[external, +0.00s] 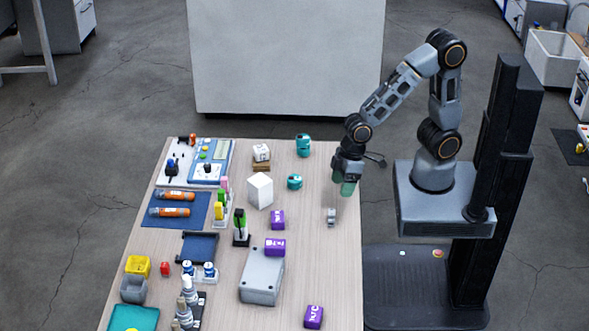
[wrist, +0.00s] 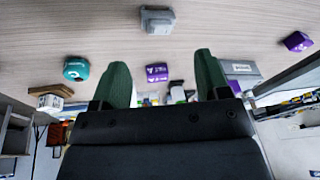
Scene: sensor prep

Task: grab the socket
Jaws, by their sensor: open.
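The socket appears to be a small grey piece (external: 331,216) standing on the table near its right edge. In the wrist view it is a grey blocky shape (wrist: 157,20) at the top centre, beyond the fingertips. My gripper (external: 346,186) is above the table, up and slightly right of the socket in the external view, and apart from it. In the wrist view its two green fingers (wrist: 160,62) are spread with nothing held between them.
Purple blocks (external: 277,219), a teal piece (external: 294,181) and a white block (external: 260,190) stand left of the socket. A grey box (external: 262,275) is lower left. Table surface (external: 325,260) around the socket is bare.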

